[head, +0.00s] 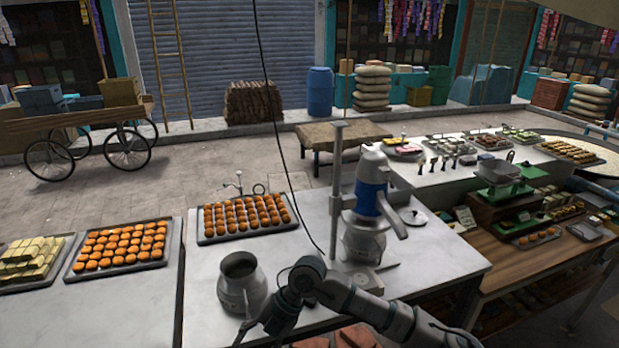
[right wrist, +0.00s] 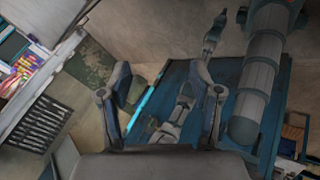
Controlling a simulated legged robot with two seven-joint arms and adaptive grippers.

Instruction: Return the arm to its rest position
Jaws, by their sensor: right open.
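My right arm comes in from the right in the head view and bends at a joint over the near edge of the white counter. My right gripper (head: 258,330) hangs at the bottom of that view, just right of and nearer than the metal jug (head: 241,284). In the right wrist view my right gripper (right wrist: 163,84) is open, with two separated fingers and nothing between them. The jug stands upright on the counter, its dark mouth open. My left gripper is not seen in the head view.
A white-and-blue machine (head: 370,200) with a post stands on the counter (head: 305,205) behind my right arm. Trays of orange sweets (head: 247,217) lie at the left and back. A wooden stall table (head: 520,255) stands at the right. Grey and blue links of mine fill much of the wrist view.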

